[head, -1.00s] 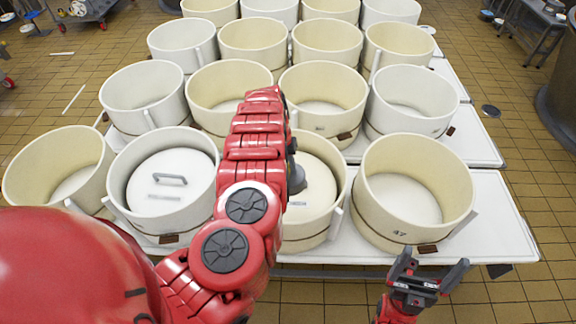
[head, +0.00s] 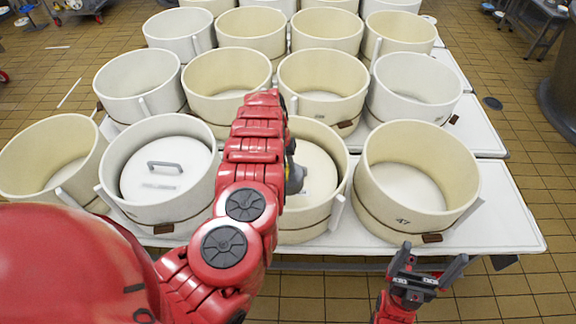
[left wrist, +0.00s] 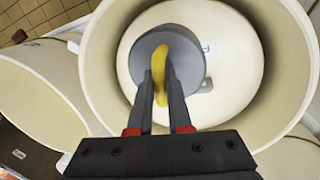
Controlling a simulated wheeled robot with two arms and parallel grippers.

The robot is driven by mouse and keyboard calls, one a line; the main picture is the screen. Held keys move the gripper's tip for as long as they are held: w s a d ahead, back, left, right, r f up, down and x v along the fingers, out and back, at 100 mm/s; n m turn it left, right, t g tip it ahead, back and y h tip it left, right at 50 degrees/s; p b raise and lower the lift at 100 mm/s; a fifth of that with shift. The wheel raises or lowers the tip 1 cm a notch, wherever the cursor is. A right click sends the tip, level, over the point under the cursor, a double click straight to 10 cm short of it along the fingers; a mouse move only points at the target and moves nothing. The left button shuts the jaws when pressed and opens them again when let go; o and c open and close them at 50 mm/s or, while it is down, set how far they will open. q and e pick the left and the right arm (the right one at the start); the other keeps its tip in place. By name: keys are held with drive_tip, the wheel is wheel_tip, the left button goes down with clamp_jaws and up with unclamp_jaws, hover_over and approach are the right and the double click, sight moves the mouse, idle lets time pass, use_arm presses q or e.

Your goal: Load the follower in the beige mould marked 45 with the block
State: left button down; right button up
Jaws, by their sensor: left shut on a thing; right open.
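The block, a grey round weight with a yellow handle, shows in the left wrist view (left wrist: 190,60) and partly in the head view (head: 295,176). My left gripper (left wrist: 160,85) is shut on the yellow handle. The block is over the pale round follower (left wrist: 235,75), off its middle; I cannot tell whether they touch. The follower sits inside a beige mould (head: 335,190), half hidden behind my left arm in the head view; its number is not readable. My right gripper (head: 428,266) is open and empty, in front of the table edge.
A beige mould marked 47 (head: 465,175) stands empty to the right. A white mould (head: 108,180) with a handled lid-like disc stands to the left. Several more moulds fill the rows behind. A narrow bare strip of white table (head: 510,215) shows at the right.

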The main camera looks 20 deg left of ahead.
use_arm(q)
drive_tip(key=shift+f+b, duration=2.8)
drive_tip(key=shift+f, duration=0.95)
drive_tip(key=shift+f+b, duration=0.55)
drive_tip(key=shift+f, duration=0.1)
drive_tip(key=c, duration=0.8)
unclamp_jaws()
drive_tip(key=shift+o, duration=0.2)
wheel_tip(320, 180, up, 7)
drive_tip(key=p, duration=0.5)
drive_tip(key=shift+s, duration=0.1)
